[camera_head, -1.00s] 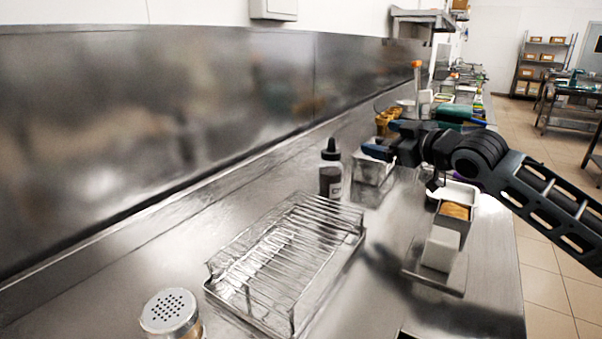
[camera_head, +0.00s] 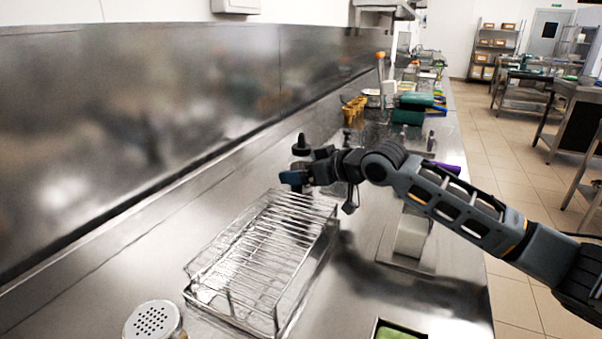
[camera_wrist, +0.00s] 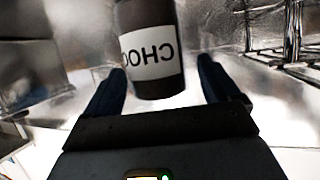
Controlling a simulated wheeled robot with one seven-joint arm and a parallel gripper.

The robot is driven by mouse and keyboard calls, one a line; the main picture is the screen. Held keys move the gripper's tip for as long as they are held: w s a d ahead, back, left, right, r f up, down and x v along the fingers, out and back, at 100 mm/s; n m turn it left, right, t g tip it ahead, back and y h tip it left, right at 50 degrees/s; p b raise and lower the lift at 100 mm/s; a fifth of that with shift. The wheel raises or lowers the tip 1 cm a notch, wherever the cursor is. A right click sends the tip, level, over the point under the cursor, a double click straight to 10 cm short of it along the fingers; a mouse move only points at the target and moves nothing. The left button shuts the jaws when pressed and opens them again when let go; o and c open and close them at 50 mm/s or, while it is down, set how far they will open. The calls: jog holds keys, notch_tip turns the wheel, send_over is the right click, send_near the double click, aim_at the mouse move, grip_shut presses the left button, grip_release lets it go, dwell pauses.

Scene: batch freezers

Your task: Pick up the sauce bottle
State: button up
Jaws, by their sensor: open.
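The sauce bottle is dark with a black cap (camera_head: 301,144). Its white label with "CHOC" lettering shows upside down in the wrist view, where the bottle (camera_wrist: 150,50) fills the upper middle. My gripper (camera_head: 290,178) is at the bottle, and in the head view it hides most of the bottle's body. In the wrist view my gripper (camera_wrist: 160,88) is open, with one blue finger on each side of the bottle. A small gap shows on the right side; on the left I cannot tell whether the finger touches it.
A wire rack (camera_head: 262,262) stands close in front of the bottle. A shaker with a perforated lid (camera_head: 153,320) is at the near left. The steel back wall (camera_head: 150,125) runs along the left.

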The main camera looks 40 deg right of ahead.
jog(key=shift+x, duration=0.95)
jog(key=shift+d, duration=0.1)
jog(key=c, duration=1)
